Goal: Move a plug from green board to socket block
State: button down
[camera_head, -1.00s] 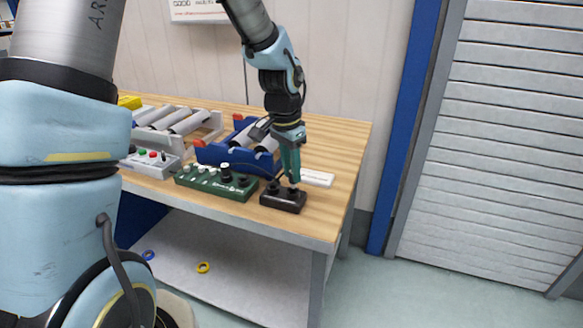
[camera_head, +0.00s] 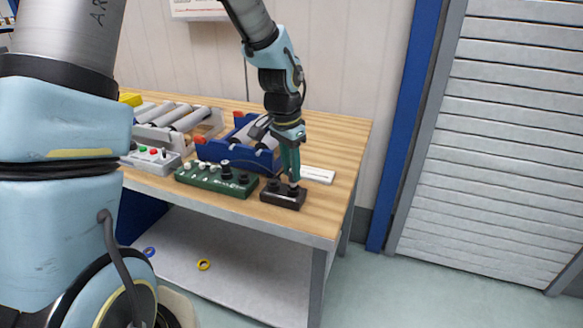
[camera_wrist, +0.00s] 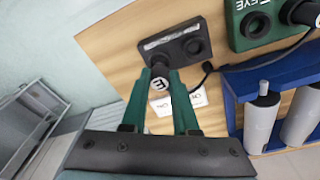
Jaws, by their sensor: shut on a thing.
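The dark socket block (camera_head: 283,201) stands near the front right of the bench. It also shows in the wrist view (camera_wrist: 183,46), with one round socket in plain sight. My gripper (camera_head: 293,183) points down over the block's right end. Its teal fingers are shut on a plug (camera_wrist: 160,84) with a round, light, lettered top. The plug is at the block's other socket position; its lower end is hidden, so I cannot tell how far in it sits. The green board (camera_head: 214,183) is left of the block and carries several dark and light round parts. Its edge shows in the wrist view (camera_wrist: 243,38).
A white labelled strip (camera_head: 318,175) lies behind the block. A blue tray (camera_head: 212,151) with rollers stands behind the green board. A grey button box (camera_head: 157,162) is farther left. A dark cable (camera_wrist: 232,68) runs near the block. The bench's right corner is bare.

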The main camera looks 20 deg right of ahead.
jog(key=shift+f, duration=0.3)
jog(key=shift+f+b, duration=0.35)
jog(key=shift+b, duration=0.05)
jog(key=shift+f, duration=0.35)
jog(key=c, duration=0.6)
grip_release()
notch_tip(320, 180, up, 11)
jog(key=a+b, duration=0.1)
jog(key=b, duration=0.1)
jog(key=shift+s, duration=0.2)
jog(key=shift+a+f, duration=0.1)
jog(key=shift+f, duration=0.05)
